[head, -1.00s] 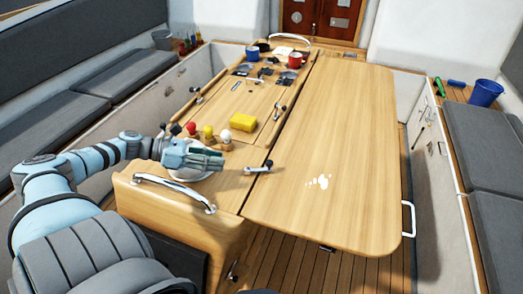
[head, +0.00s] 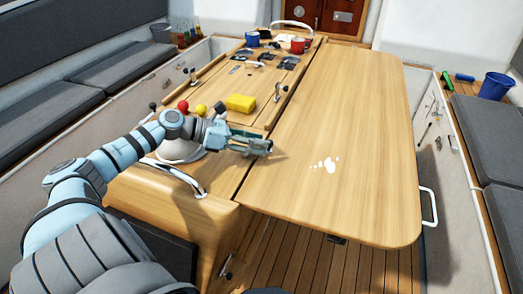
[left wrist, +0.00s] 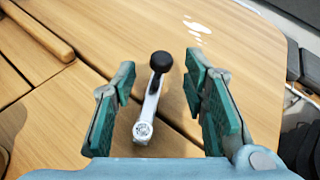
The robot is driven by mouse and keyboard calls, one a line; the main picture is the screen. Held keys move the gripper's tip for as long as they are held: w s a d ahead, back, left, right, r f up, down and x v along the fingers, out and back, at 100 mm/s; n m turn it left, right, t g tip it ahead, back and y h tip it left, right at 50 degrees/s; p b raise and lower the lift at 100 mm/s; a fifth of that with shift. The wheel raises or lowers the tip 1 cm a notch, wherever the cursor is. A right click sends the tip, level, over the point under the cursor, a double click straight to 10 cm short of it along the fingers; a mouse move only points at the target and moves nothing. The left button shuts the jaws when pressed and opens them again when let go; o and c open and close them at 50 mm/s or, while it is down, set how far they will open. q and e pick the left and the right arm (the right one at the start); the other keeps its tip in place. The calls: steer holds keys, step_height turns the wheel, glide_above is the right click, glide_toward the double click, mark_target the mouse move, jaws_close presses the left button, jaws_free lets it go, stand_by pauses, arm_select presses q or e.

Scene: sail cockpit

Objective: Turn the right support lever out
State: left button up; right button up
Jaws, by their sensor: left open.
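A metal support lever (left wrist: 150,108) with a black knob (left wrist: 161,61) sits on the wooden table near the seam between its centre part and the right leaf. My left gripper (head: 258,143) is open over this lever. In the left wrist view the lever stands between the two green-padded fingers, with clear gaps on both sides. Its knob points away from the palm, and its round pivot is nearer the palm. In the head view the gripper mostly hides the lever. A similar lever (head: 277,92) stands farther along the seam. My right gripper is not in view.
A metal handrail (head: 174,175) curves along the table's near edge. Mugs stand at the far end. The right leaf (head: 350,110) is clear except for white spots.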

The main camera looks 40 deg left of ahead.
arm_select(q)
steer(key=shift+r+x, duration=0.2)
steer(key=shift+x, duration=0.75)
steer(key=shift+d, duration=0.1)
jaws_close()
